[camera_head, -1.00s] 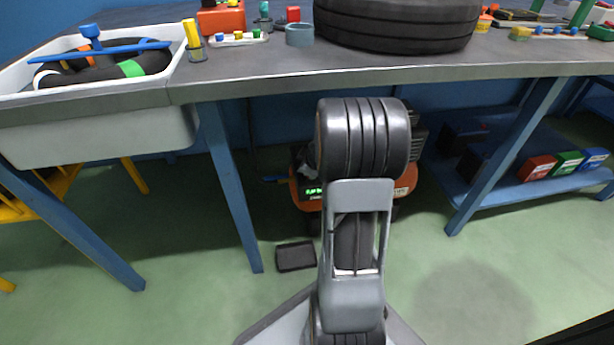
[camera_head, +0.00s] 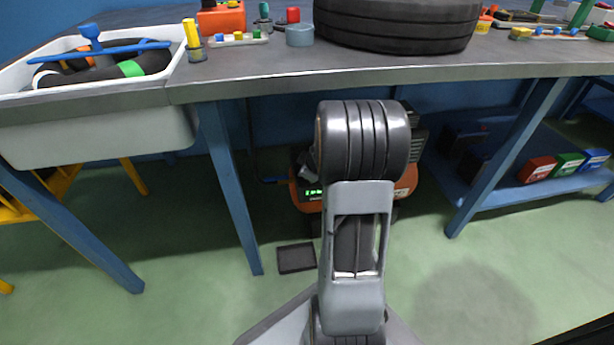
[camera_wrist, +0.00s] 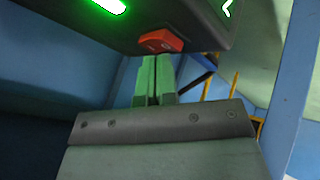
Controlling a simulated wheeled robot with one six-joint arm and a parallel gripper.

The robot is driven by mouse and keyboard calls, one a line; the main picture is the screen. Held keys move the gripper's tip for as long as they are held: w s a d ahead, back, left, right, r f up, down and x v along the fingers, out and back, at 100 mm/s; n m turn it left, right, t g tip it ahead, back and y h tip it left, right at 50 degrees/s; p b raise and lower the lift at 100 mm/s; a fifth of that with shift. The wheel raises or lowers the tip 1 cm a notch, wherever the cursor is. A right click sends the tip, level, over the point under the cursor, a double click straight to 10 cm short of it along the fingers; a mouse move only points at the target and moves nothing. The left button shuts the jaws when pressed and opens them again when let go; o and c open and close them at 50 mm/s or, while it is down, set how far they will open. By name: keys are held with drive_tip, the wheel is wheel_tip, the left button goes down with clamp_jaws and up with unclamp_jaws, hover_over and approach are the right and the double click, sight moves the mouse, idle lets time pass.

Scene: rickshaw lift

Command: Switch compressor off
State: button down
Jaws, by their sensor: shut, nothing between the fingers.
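The orange compressor (camera_head: 405,186) stands on the floor under the workbench, largely hidden behind my arm in the head view. A lit green display (camera_head: 312,192) shows on its front. In the wrist view, a dark panel (camera_wrist: 190,22) fills the top, with a bright green light (camera_wrist: 108,5) on it. A red switch (camera_wrist: 161,41) sits at the panel's lower edge. My gripper (camera_wrist: 155,62) is shut and empty, its green fingertips right below the red switch, touching it or very close; I cannot tell which.
The workbench (camera_head: 270,84) overhangs the compressor, with blue legs (camera_head: 228,185) on either side. A dark pedal-like block (camera_head: 296,258) lies on the floor at left. A low blue shelf (camera_head: 520,190) with coloured boxes stands at right. Green floor is open in front.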

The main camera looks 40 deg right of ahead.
idle(0.4)
drive_tip(key=shift+w+r+p, duration=0.1)
drive_tip(key=shift+r+p, duration=0.4)
drive_tip(key=shift+r, duration=0.2)
drive_tip(key=shift+w+d+r+p, duration=0.1)
drive_tip(key=shift+w+r+p, duration=0.05)
drive_tip(key=shift+r+p, duration=1)
drive_tip(key=shift+w+d+r+p, duration=0.15)
drive_tip(key=shift+r+p, duration=0.7)
drive_tip(key=shift+r, duration=0.5)
drive_tip(key=shift+s+a, duration=0.1)
